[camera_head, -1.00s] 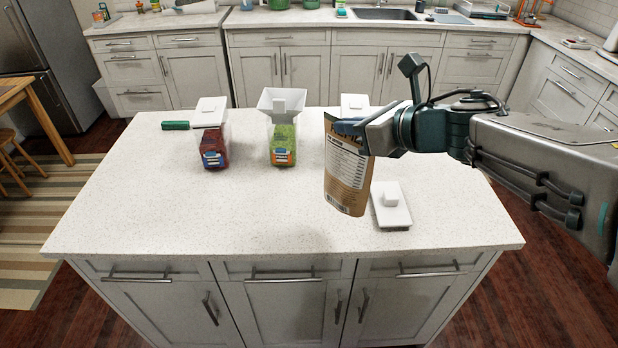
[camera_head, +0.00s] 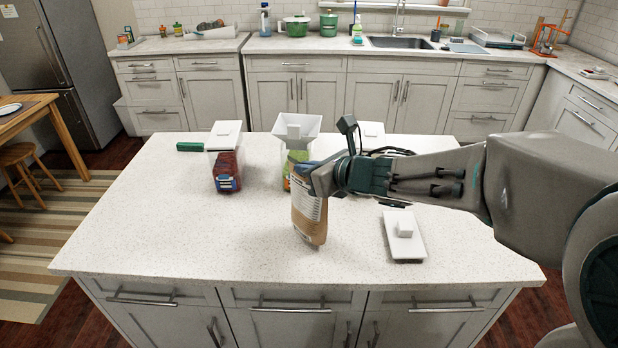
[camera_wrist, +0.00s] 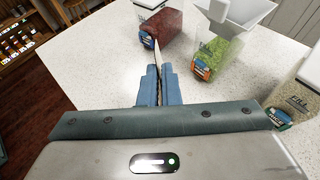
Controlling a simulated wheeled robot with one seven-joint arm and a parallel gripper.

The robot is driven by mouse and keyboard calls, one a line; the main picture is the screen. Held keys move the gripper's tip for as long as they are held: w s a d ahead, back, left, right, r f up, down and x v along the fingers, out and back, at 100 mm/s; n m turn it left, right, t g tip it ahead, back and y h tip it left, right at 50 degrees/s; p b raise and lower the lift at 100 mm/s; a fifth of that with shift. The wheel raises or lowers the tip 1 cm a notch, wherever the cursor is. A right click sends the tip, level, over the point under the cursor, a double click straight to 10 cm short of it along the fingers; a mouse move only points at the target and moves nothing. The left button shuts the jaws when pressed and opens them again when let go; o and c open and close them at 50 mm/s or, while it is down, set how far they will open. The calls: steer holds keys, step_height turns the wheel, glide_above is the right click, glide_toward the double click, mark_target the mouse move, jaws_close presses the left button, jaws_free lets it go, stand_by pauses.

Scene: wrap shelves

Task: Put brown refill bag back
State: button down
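The brown refill bag (camera_head: 308,217) hangs upright over the white island counter, its printed label toward the head camera. My gripper (camera_head: 313,178) is shut on the top of the bag. In the wrist view the blue fingers (camera_wrist: 158,87) are together with the thin edge of the bag (camera_wrist: 157,58) between them. In the head view the bag's lower end is close to the countertop; I cannot tell whether it touches.
A container with dark red contents (camera_head: 226,172) stands at the left, and one with green contents and a white funnel (camera_head: 297,127) stands behind the bag. A white lid (camera_head: 403,235) lies to the right. A green-handled tool (camera_head: 190,147) is at the back left. The front left counter (camera_head: 180,240) is clear.

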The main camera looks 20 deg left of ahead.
mark_target(309, 201)
steer(key=shift+f, duration=1.2)
steer(key=shift+f+b, duration=0.2)
steer(key=shift+b, duration=0.1)
steer(key=c, duration=1.6)
jaws_free()
steer(key=shift+c, duration=0.2)
steer(key=shift+r, duration=0.15)
